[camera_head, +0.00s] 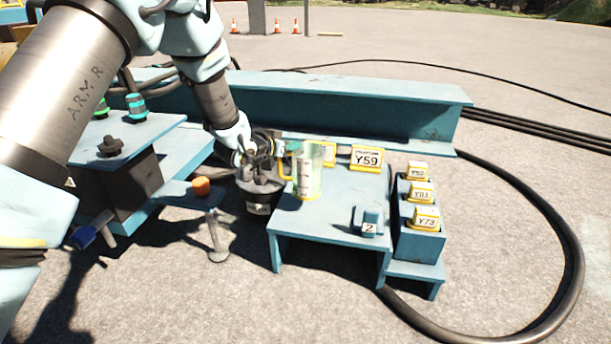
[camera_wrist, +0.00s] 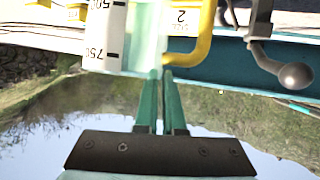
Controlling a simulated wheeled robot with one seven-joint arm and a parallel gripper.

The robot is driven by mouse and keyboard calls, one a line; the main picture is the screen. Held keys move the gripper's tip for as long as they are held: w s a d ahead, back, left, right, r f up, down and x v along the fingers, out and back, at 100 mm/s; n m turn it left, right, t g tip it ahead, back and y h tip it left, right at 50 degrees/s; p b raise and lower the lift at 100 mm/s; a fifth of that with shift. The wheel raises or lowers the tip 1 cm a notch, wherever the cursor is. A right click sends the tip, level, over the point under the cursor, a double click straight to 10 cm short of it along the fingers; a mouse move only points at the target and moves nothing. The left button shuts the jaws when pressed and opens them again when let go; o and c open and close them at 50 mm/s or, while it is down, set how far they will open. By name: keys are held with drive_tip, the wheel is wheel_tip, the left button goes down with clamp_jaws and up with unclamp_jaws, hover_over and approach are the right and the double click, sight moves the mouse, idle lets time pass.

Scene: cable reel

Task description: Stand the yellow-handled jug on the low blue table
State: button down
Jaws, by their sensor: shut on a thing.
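The clear jug (camera_head: 310,172) with a yellow handle (camera_head: 283,161) is upright over the left part of the low blue table (camera_head: 320,222). Its base looks at or just above the tabletop; I cannot tell whether it touches. My gripper (camera_head: 277,149) is at the jug's left, on the handle side. In the wrist view, the fingers (camera_wrist: 167,76) are close together at the yellow handle (camera_wrist: 205,42), shut on it. The jug's marked wall (camera_wrist: 105,40) fills the upper left there.
Labelled yellow-and-white blocks (camera_head: 421,191) sit on steps to the right.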

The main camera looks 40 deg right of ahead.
wheel_tip(320, 180, down, 7)
drive_tip(key=shift+r+b, duration=0.1)
drive_tip(key=shift+b, duration=1.1)
drive_tip(key=c, duration=1)
unclamp_jaws()
drive_tip(key=p+v, duration=0.3)
drive_tip(key=v, duration=0.9)
drive_tip(key=shift+p, duration=0.4)
